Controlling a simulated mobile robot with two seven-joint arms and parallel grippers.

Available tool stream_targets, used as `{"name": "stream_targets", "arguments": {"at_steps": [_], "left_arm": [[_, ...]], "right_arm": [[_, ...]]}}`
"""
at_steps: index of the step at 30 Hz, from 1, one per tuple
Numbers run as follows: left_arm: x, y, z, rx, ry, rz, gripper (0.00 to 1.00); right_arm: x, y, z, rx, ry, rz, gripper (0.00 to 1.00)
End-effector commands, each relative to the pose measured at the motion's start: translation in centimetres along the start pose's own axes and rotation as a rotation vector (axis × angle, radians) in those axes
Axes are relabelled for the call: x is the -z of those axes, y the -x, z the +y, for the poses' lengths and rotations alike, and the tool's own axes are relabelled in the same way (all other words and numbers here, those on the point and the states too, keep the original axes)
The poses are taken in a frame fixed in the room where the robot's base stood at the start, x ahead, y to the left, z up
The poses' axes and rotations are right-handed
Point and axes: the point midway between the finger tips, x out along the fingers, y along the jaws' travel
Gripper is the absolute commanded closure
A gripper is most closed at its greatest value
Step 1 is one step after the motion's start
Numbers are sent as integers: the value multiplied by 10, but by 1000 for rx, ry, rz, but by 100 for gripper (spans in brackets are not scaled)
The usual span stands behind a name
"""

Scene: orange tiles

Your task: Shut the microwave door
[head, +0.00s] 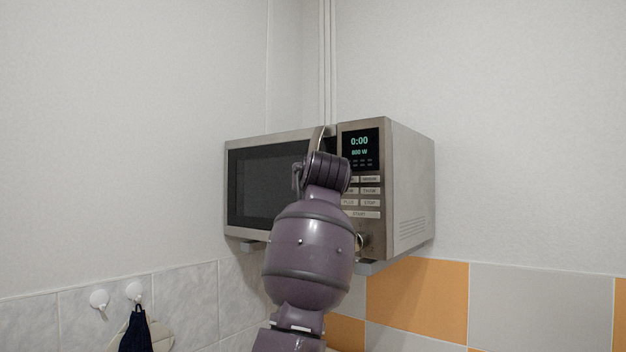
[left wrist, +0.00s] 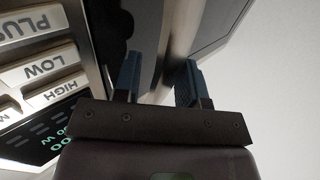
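The microwave (head: 412,185) is a silver box high in the wall corner. Its dark-windowed door (head: 262,185) faces front and looks flush or nearly flush with the control panel; I cannot tell whether a small gap is left. A curved metal handle (head: 318,139) shows at the door's right side, partly hidden by my wrist. My left gripper (head: 299,177) is in front of the door near the handle. In the left wrist view its two fingers (left wrist: 160,78) are apart, close to the door front, with nothing clearly held between them. My right gripper is not in view.
The control panel (head: 361,150) reads 0:00 and lies just right of my wrist. A bracket (head: 372,267) supports the microwave. White hooks (head: 99,299) and a dark hanging cloth (head: 136,332) are at the lower left. The wall right of the microwave is clear.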

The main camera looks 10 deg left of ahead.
Motion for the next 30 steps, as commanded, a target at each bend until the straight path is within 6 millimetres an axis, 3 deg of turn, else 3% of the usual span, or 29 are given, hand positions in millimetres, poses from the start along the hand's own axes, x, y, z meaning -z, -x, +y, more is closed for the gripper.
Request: {"name": "stream_targets", "arguments": {"at_steps": [18,30], "left_arm": [[-1,93,0,-2,2,3,63],[0,106,0,-1,1,2,63]], "right_arm": [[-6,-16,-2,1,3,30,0],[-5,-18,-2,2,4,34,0]]}}
